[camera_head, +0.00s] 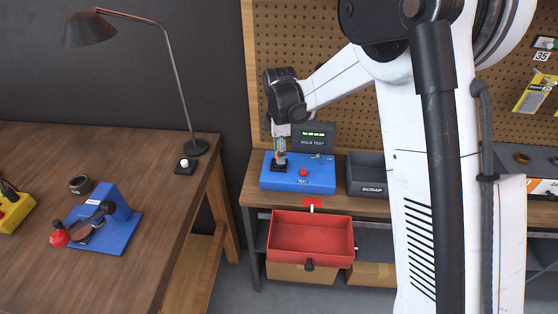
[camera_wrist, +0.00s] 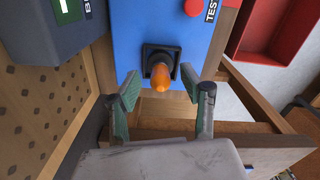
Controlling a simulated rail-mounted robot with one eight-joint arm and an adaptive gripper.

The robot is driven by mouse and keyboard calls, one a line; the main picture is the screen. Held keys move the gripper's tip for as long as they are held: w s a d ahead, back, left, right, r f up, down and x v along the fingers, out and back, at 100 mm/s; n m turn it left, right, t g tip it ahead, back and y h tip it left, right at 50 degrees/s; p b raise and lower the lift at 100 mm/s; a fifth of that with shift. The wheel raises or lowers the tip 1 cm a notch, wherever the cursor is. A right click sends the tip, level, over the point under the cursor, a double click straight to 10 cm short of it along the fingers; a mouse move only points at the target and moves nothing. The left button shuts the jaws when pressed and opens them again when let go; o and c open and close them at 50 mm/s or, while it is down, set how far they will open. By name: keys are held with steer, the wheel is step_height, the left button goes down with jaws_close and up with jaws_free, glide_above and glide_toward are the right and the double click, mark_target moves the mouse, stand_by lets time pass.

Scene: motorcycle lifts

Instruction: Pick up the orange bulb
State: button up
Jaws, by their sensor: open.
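The orange bulb (camera_wrist: 160,78) stands in a black square socket (camera_wrist: 150,55) on the blue bulb tester (camera_wrist: 128,22), in the wrist view. In the head view the blue tester (camera_head: 318,178) sits on the wooden bench, and the bulb is a small orange spot just below my gripper (camera_head: 280,152). My gripper (camera_wrist: 164,92) is open, with its two green-padded fingers on either side of the bulb and visible gaps to both. I cannot tell how far down the fingers reach along the bulb.
A red test button (camera_head: 303,172) is on the tester, and a display (camera_head: 313,137) stands behind it. A grey scrap bin (camera_head: 366,174) is to the right. A red bin (camera_head: 311,236) sits below the bench front. The pegboard (camera_head: 330,50) rises behind.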

steer(key=shift+f, duration=1.2)
jaws_close()
steer(key=shift+r, duration=0.15)
